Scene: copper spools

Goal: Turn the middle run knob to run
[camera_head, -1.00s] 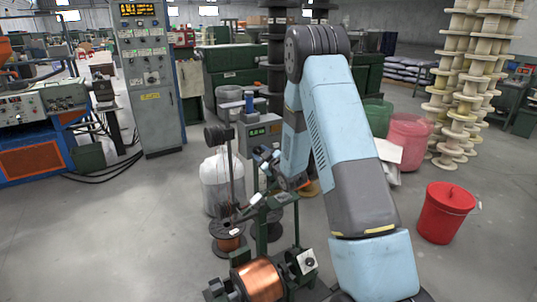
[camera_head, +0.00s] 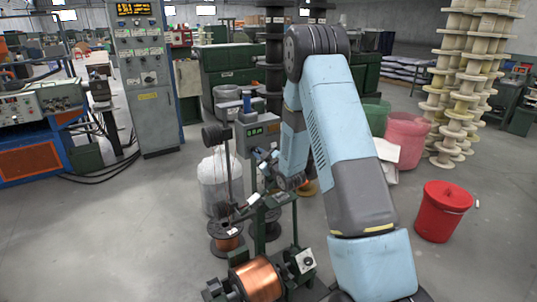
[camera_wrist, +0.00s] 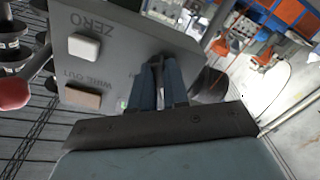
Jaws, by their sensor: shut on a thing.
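In the wrist view, a grey panel (camera_wrist: 112,40) is marked ZERO and WIRE OUT, with a white button (camera_wrist: 84,46) and a brown button (camera_wrist: 82,96). My gripper (camera_wrist: 157,70) has its two blue-grey fingers close together at the panel's face. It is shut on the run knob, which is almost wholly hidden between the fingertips. Its pointer and position cannot be read. In the head view, my gripper (camera_head: 262,160) is at the front of the grey counter box (camera_head: 258,141), below its small green readout (camera_head: 263,130). No other run knob can be made out.
A copper-wound spool (camera_head: 258,281) and its stand are in front, below my arm. A spool with copper (camera_head: 226,238) stands on the floor behind it. A red bucket (camera_head: 441,213) is to the right. A tall control cabinet (camera_head: 149,85) stands at back left.

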